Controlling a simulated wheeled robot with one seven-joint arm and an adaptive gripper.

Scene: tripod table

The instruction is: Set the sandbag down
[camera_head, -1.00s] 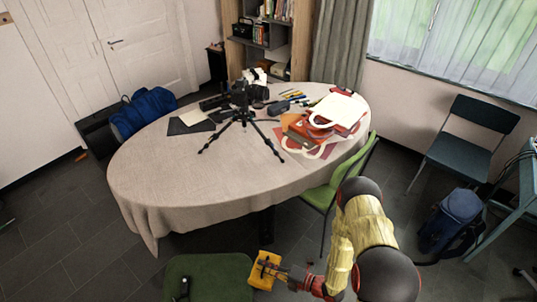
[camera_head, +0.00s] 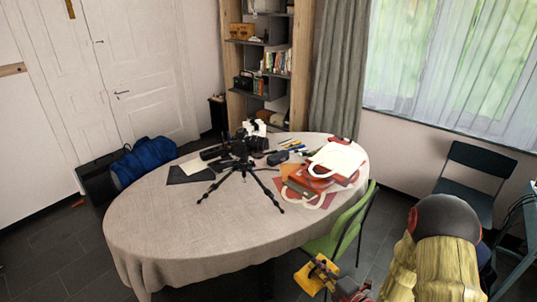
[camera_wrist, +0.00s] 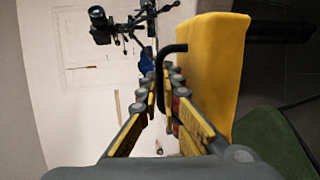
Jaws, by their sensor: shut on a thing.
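The yellow sandbag (camera_head: 316,273) is near the bottom of the head view, off the table's front edge beside the green chair. In the wrist view the sandbag (camera_wrist: 212,65) is a yellow block with a black handle (camera_wrist: 163,70). My gripper (camera_wrist: 162,92) is shut on this handle, with the bag hanging beside the fingers. In the head view my gripper (camera_head: 337,284) is partly cut off at the bottom. The black tripod (camera_head: 240,168) stands on the oval table (camera_head: 150,225) with its legs spread; it also shows in the wrist view (camera_wrist: 125,27).
Red and white bags (camera_head: 325,170) lie on the table's right side. Papers, pens and dark gear lie near the tripod. The table's front left is clear. A green chair (camera_head: 345,225) stands at the right edge. A green seat (camera_wrist: 268,142) shows low in the wrist view.

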